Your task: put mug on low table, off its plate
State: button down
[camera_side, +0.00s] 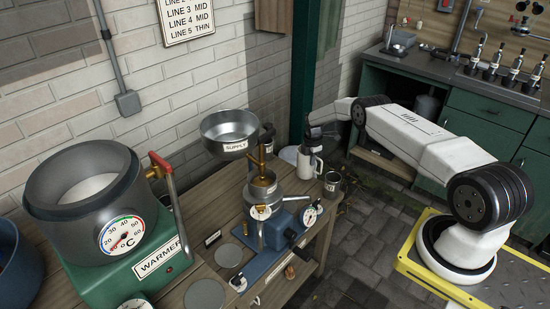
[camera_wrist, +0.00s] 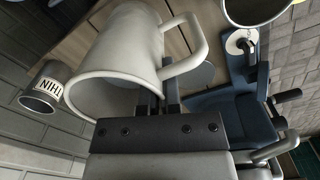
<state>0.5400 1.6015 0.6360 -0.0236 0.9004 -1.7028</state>
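A pale mug with a side handle stands near the far end of the wooden workbench in the side view (camera_side: 307,166), and it fills much of the wrist view (camera_wrist: 118,55). My gripper (camera_side: 313,140) is right at the mug, over its top in the side view. In the wrist view, my gripper's dark fingers (camera_wrist: 162,95) reach in beside the mug's rim and handle; their tips are partly hidden, so I cannot tell whether they grip it. A low wooden surface (camera_side: 384,163), possibly the low table, lies partly behind my arm.
A grey cup (camera_side: 333,187) stands close right of the mug; the wrist view shows a cup labelled THIN (camera_wrist: 44,88). A blue device with gauges (camera_side: 270,252), a supply pan (camera_side: 229,128) and a warmer pot (camera_side: 95,200) crowd the workbench (camera_side: 205,262). Stone floor (camera_side: 370,245) is clear.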

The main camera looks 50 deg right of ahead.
aim_at(310, 178)
jog(key=shift+w+f, duration=0.1)
jog(key=shift+f, duration=1.45)
jog(key=shift+f, duration=0.15)
jog(key=c, duration=0.8)
grip_release()
jog(key=shift+a+r, duration=0.1)
jog(key=shift+r, duration=6)
